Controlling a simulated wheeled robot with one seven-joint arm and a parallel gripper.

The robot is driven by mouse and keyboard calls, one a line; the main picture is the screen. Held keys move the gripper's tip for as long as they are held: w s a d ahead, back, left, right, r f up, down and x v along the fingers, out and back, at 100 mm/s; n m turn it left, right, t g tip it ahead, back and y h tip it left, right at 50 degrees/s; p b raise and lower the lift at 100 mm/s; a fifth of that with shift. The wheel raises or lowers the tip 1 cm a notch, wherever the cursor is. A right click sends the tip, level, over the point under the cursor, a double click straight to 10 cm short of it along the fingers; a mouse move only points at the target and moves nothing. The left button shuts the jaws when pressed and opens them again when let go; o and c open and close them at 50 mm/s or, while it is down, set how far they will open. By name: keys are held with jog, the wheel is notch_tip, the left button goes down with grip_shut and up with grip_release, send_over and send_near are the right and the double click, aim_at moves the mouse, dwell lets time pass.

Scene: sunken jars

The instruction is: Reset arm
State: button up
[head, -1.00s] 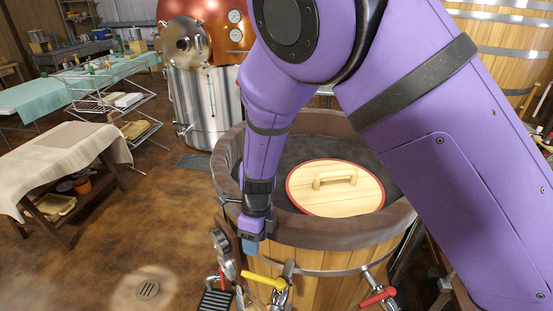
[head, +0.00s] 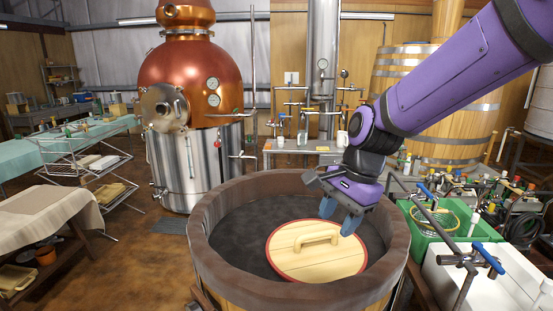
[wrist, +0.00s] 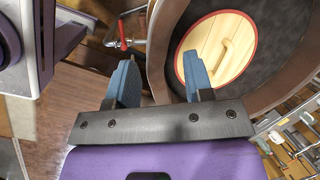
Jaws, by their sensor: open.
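My gripper (head: 340,214) is open and empty, with two blue fingers spread apart. In the head view it hangs above the right part of the vat, over the right side of the lid. In the wrist view the fingers of my gripper (wrist: 158,80) show with nothing between them. The round wooden lid (head: 300,265) has a red rim and a light wooden handle (head: 306,241). It lies on the dark surface inside the wooden vat (head: 203,234). The lid also shows in the wrist view (wrist: 205,45), beyond the right finger.
A copper still (head: 178,70) stands behind the vat. A green crate (head: 436,245) and a white sink (head: 500,283) with blue-handled taps are at the right. A cloth-covered table (head: 40,215) is at the left.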

jog(key=s+d+r+n+t+h, duration=0.1)
jog(key=s+d+r+n+t, duration=0.1)
jog(key=s+d+r+n, duration=0.3)
jog(key=s+d+r+n+t+h, duration=0.2)
jog(key=s+d+r+n, duration=0.2)
jog(key=s+d, duration=0.8)
jog(key=shift+d+r+n+t, duration=0.4)
jog(key=shift+d+n, duration=0.3)
jog(key=shift+d, duration=0.1)
